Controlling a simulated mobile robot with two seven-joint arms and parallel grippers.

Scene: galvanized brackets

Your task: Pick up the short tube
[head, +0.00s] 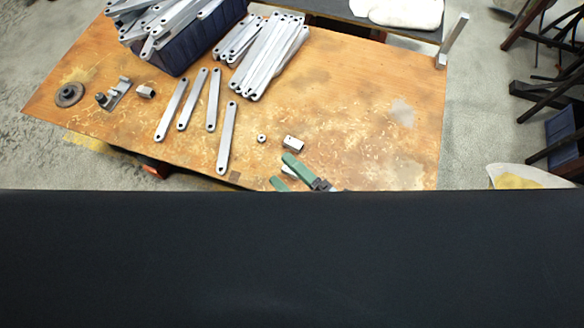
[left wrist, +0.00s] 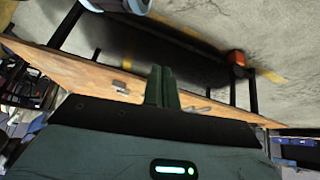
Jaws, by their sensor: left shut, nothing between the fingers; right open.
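A short grey metal tube (head: 293,143) with a dark hole lies on the wooden table (head: 350,120) near its front edge. My right gripper (head: 281,169) is just in front of it, with its green fingers spread apart. A pale piece (head: 289,172) shows between those fingers, partly hidden; I cannot tell what it is or whether they touch it. My left gripper (left wrist: 162,72) shows only in the left wrist view, its green fingers together and empty. Another short block-like piece (head: 146,91) lies at the table's left.
A small ring (head: 262,138) lies left of the tube. Several flat bars lie further left, with a bar pile (head: 270,55) and a full dark blue bin (head: 190,45) behind. An upright bar (head: 452,42) stands at the far right corner. The table's right half is mostly clear.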

